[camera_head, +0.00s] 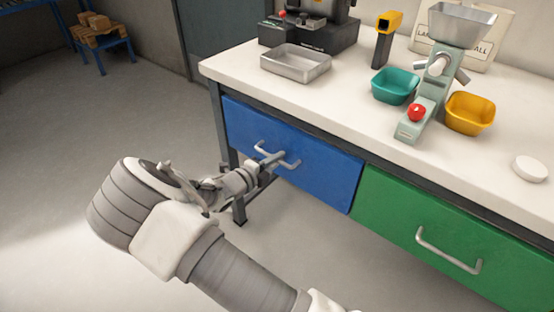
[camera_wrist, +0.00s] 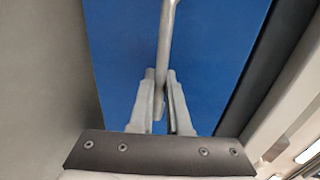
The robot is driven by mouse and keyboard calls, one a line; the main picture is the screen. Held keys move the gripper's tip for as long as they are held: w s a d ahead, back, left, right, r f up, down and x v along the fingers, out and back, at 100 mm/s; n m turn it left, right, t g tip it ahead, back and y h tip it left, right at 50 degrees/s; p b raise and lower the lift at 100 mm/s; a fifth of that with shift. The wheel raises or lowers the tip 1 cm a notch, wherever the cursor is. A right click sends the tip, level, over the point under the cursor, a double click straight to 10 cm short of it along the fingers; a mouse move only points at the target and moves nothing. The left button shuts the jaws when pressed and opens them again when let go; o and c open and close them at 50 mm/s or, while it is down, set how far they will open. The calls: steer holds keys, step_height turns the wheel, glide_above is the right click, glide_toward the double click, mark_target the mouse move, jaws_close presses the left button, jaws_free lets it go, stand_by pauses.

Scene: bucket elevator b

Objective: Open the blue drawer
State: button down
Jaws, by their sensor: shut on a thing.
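The blue drawer (camera_head: 325,172) is under the left part of the white-topped workbench, and its front looks flush with the bench frame. In the wrist view, the two fingers of my gripper (camera_wrist: 161,100) stand on either side of the handle bar (camera_wrist: 168,45), with the blue front (camera_wrist: 215,60) behind. Part of the handle is hidden by the fingers.
A green drawer (camera_head: 400,215) with its own handle is to the right. On the worktop (camera_head: 345,95) stand a metal tray (camera_head: 295,63), a teal bowl (camera_head: 394,86), a yellow bowl (camera_head: 470,113) and a green machine (camera_head: 437,85).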

steer(key=shift+s, duration=0.1)
steer(key=f+p+v, duration=0.3)
steer(key=p+v, duration=0.1)
steer(key=v, duration=1.1)
steer(key=s+a+f+p+v, duration=0.1)
steer(key=f+p+v, duration=0.2)
steer(key=v, duration=1.3)
steer(key=shift+s+f+p, duration=0.3)
steer(key=shift+p, duration=0.4)
steer(key=shift+a, duration=0.1)
steer(key=c, duration=1.2)
jaws_free()
steer(key=shift+o, duration=0.2)
